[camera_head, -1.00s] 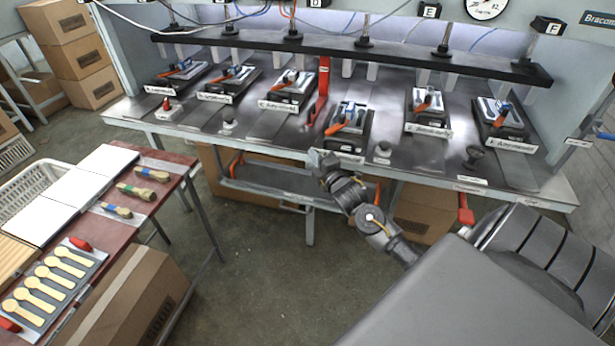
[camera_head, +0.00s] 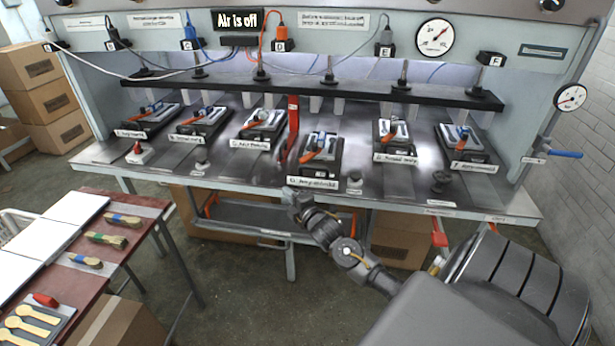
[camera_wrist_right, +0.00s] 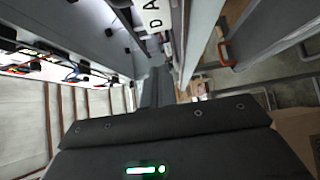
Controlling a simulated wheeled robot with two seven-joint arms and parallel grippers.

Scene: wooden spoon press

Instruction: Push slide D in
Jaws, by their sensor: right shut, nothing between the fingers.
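Slide D (camera_head: 321,150) is a dark block on the steel bench, with an orange-handled part on top and a white label (camera_head: 313,182) on its front. It sits farther forward than the slides beside it. My right gripper (camera_head: 290,193) is at the bench's front edge, just below and left of that label in the head view. In the right wrist view the shut, empty fingers (camera_wrist_right: 155,88) point toward the bench, and the label with a "D" (camera_wrist_right: 152,18) shows just beyond. I cannot tell whether they touch the slide. My left gripper is not in view.
Slide C (camera_head: 262,122) and slide E (camera_head: 394,137) flank slide D. A red upright (camera_head: 293,125) stands left of it. A dark knob (camera_head: 440,180) stands on the bench at right.

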